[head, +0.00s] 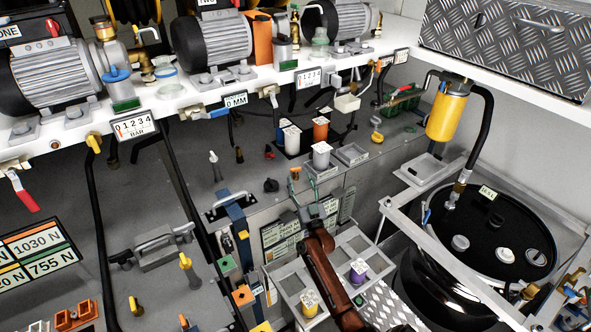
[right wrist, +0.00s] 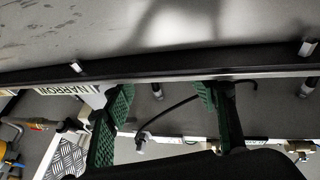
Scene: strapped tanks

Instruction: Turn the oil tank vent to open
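My left gripper is not in view.
A metal frame (head: 455,285) surrounds the drum. A yellow filter (head: 447,110) with a black hose stands behind it. A grey tray (head: 285,285) with yellow and purple pots lies below my right arm. Motors and valves line the white shelf (head: 190,95).

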